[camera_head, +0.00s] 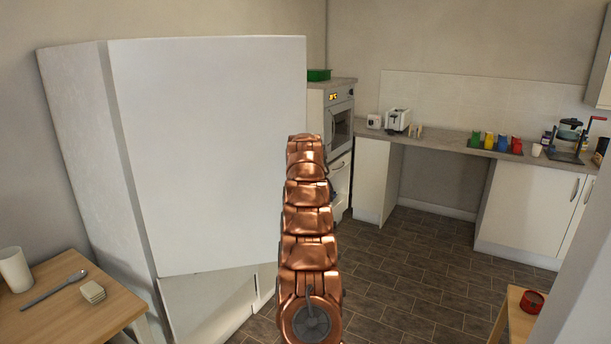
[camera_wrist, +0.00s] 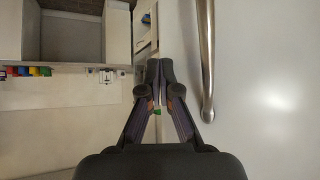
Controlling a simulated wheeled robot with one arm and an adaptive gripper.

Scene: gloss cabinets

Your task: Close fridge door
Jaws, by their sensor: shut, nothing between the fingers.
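The white fridge (camera_head: 205,150) stands at the left in the head view. Its large upper door stands ajar, with its bottom edge jutting out at an angle over the lower door (camera_head: 205,305). In the wrist view the white door face (camera_wrist: 270,90) fills the right side, with a vertical metal handle (camera_wrist: 206,60) on it. My gripper (camera_wrist: 160,66) is shut and empty, left of the handle and close beside the door; contact cannot be told. In the head view my copper arm covers part of the door's right edge, and the gripper is hidden.
A wooden table (camera_head: 70,315) with a cup (camera_head: 15,269) stands at front left. An oven cabinet (camera_head: 340,120) is behind the fridge's right side. A counter (camera_head: 450,138) with a toaster (camera_head: 398,119) and coloured mugs runs along the back. Tiled floor (camera_head: 410,270) is clear at centre right.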

